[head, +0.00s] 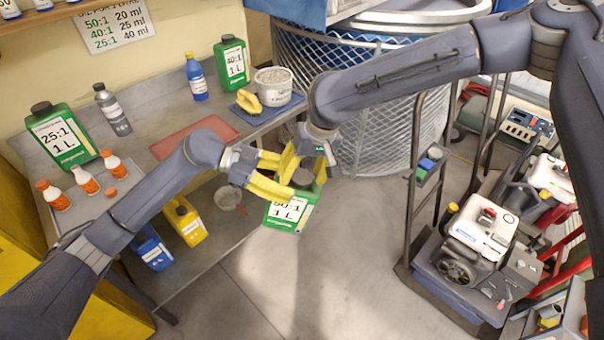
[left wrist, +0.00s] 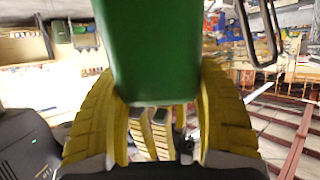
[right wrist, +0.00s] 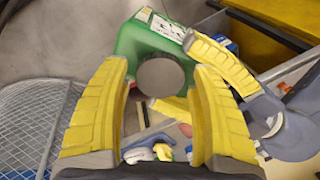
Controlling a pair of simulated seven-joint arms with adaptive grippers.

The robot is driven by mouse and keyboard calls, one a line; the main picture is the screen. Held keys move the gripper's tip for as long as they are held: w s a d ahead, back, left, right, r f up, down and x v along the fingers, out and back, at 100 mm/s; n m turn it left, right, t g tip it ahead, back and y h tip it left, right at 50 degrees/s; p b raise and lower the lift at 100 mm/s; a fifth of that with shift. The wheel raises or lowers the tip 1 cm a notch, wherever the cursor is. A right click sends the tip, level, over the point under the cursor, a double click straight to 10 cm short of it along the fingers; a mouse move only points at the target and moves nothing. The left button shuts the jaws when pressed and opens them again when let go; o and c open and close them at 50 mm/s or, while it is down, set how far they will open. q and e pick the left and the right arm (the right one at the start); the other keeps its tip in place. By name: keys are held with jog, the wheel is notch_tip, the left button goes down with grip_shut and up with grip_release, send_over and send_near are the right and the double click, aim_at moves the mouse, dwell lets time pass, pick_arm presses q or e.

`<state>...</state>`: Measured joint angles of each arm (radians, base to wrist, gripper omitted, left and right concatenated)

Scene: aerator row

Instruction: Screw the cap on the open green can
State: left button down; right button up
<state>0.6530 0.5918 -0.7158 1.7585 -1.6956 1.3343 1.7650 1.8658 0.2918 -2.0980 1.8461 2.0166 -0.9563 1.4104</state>
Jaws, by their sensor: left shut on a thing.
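The green can (head: 289,212) with a 50:1 1 L label hangs in the air beyond the bench's front edge. My left gripper (head: 280,178) is shut on it, and its fingers lie on both sides of the green body (left wrist: 150,50) in the left wrist view. A dark round cap (right wrist: 161,79) shows at the can's top in the right wrist view. Its thread is hidden, so I cannot tell how tightly it sits. My right gripper (right wrist: 160,78) is open, with its fingers on either side of the cap and small gaps showing. The cap (head: 302,177) also shows in the head view.
The bench (head: 155,130) holds other capped green cans, a blue bottle (head: 196,78), a grey bottle (head: 112,108), small white bottles with orange caps and a white tub (head: 273,86). A mesh bin (head: 380,125) stands behind my right arm. Open floor lies below the can.

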jog(key=shift+v, duration=2.2)
jog(key=shift+c, duration=0.2)
